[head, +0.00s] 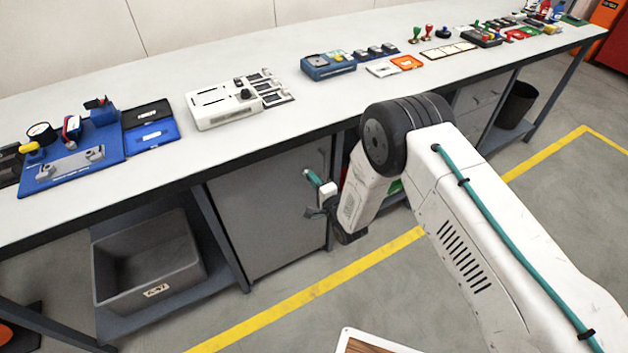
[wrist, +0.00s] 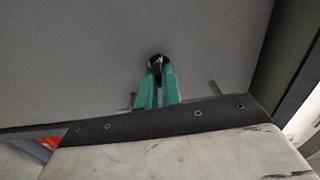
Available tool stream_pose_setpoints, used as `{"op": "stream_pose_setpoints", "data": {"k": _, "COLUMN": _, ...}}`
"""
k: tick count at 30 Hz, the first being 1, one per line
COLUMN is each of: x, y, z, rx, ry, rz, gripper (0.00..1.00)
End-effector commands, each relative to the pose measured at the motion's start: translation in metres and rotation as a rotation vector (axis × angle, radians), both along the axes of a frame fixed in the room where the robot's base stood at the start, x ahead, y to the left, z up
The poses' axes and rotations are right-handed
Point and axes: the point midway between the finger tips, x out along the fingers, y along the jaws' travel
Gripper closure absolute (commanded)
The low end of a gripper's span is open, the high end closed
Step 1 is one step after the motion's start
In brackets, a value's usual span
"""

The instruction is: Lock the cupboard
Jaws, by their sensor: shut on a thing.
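The cupboard (head: 265,220) is under the bench, with a plain grey door that looks closed. In the wrist view the door face (wrist: 70,60) fills the upper part. My gripper (head: 308,174) is at the upper right part of the door. In the wrist view its teal fingers (wrist: 158,75) are shut on a small lock part (wrist: 156,61), dark and round with a bright metal bit. The fingers hide most of it, so I cannot tell its exact shape or which way it is turned.
The long bench top (head: 160,190) above carries several kits and tools. A grey bin (head: 150,275) sits on the low shelf left of the cupboard. A black waste bin (head: 517,105) stands at the right. Yellow-lined floor (head: 345,273) in front is clear.

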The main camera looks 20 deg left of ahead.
Motion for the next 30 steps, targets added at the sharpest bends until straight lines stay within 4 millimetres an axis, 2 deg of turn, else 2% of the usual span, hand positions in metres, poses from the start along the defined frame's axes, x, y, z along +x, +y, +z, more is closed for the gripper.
{"op": "stream_pose_setpoints", "data": {"k": 19, "x": -0.0010, "y": 0.0001, "z": -0.0011, "rx": 0.031, "ry": 0.039, "rz": 0.002, "gripper": 1.00}}
{"op": "stream_pose_setpoints", "data": {"k": 21, "x": -0.0010, "y": 0.0001, "z": -0.0011, "rx": 0.031, "ry": 0.039, "rz": 0.002, "gripper": 0.77}}
{"op": "stream_pose_setpoints", "data": {"k": 22, "x": -0.0009, "y": 0.0001, "z": -0.0011, "rx": 0.031, "ry": 0.039, "rz": 0.001, "gripper": 0.72}}
{"op": "stream_pose_setpoints", "data": {"k": 30, "x": -0.0006, "y": -0.0008, "z": -0.0006, "rx": 0.031, "ry": 0.038, "rz": 0.000, "gripper": 0.72}}
